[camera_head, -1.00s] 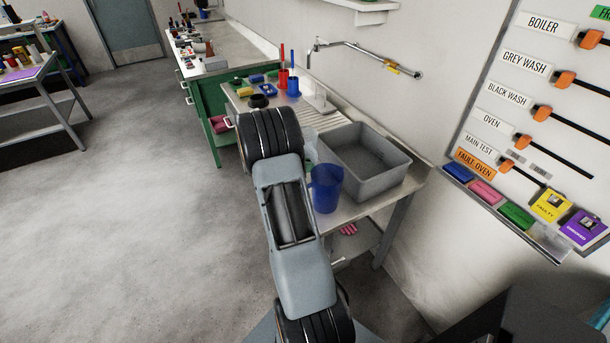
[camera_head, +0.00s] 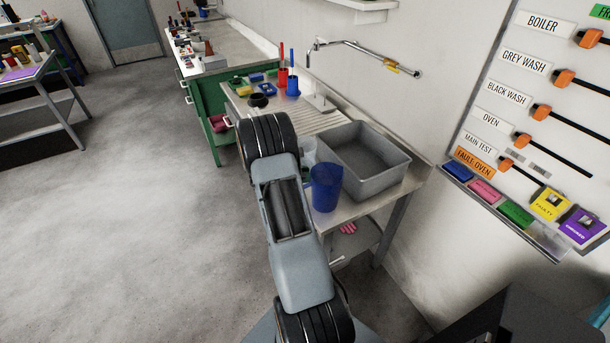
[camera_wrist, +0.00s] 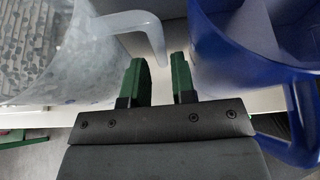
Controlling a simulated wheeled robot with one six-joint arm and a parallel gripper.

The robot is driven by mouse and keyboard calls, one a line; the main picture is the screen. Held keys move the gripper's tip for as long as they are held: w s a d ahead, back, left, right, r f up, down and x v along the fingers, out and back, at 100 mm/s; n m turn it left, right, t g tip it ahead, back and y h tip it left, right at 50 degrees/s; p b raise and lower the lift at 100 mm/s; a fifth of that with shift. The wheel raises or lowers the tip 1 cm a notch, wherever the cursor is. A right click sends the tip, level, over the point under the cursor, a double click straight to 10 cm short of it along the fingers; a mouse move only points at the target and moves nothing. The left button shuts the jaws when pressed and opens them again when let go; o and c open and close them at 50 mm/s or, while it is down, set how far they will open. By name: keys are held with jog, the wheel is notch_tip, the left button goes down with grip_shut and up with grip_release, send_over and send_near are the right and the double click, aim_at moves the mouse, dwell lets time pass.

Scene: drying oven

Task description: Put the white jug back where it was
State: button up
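The white jug (camera_wrist: 70,50) is pale and translucent. It stands at the left in the wrist view, with its handle (camera_wrist: 152,32) pointing towards my gripper. In the head view only a sliver of it (camera_head: 309,148) shows beside my arm. My gripper (camera_wrist: 157,62) has two green fingers, parted with a gap between them. The handle's free end appears in line with that gap; I cannot tell whether it is between the fingertips or just beyond. The gripper is hidden behind my arm in the head view.
A blue jug (camera_head: 325,187) stands close on the right; it also fills the right of the wrist view (camera_wrist: 225,75). A grey basin (camera_head: 380,182) sits on the bench behind it. A tap (camera_head: 365,55) reaches over the bench.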

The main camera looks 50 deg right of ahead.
jog(key=shift+r, duration=0.1)
jog(key=shift+r, duration=0.15)
jog(key=b+v, duration=0.1)
jog(key=v, duration=1)
jog(key=s+a+r+m+t+y, duration=0.3)
jog(key=s+a+r+m+y, duration=0.1)
jog(key=a, duration=0.5)
jog(key=s+a+r+m+t+y, duration=0.3)
jog(key=s+a+r+m+y, duration=0.1)
jog(key=a, duration=0.6)
jog(key=s+a+r+m+t+y, duration=0.2)
jog(key=s+a+r+m+y, duration=0.1)
jog(key=a, duration=0.7)
jog(key=s+r+m, duration=0.1)
jog(key=m, duration=0.1)
jog(key=shift+m+t+y, duration=0.3)
jog(key=shift+t+y, duration=0.1)
